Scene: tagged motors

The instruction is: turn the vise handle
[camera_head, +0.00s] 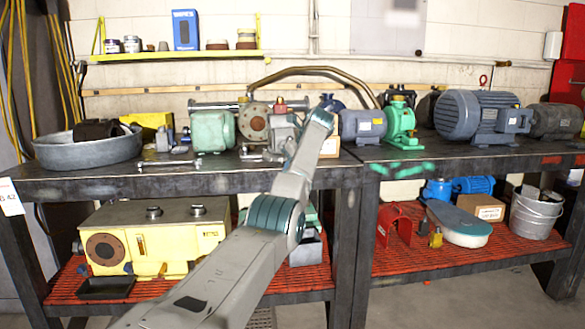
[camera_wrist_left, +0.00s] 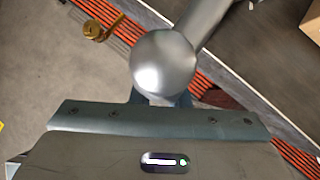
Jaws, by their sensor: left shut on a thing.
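A grey metal vise (camera_head: 285,130) sits near the front edge of the bench, left of the middle, partly behind my left arm. In the left wrist view, the vise handle (camera_wrist_left: 205,18) is a smooth grey bar ending in a round knob (camera_wrist_left: 165,65). My left gripper (camera_wrist_left: 160,98) is shut on the vise handle at the knob end, which covers most of the fingertips. In the head view my left arm reaches up to the vise, and its fingers cannot be made out clearly. My right gripper is in neither view.
A curved pipe (camera_head: 315,72) arches behind. The lower red-slatted shelf (camera_head: 400,262) carries a yellow gearbox (camera_head: 155,240).

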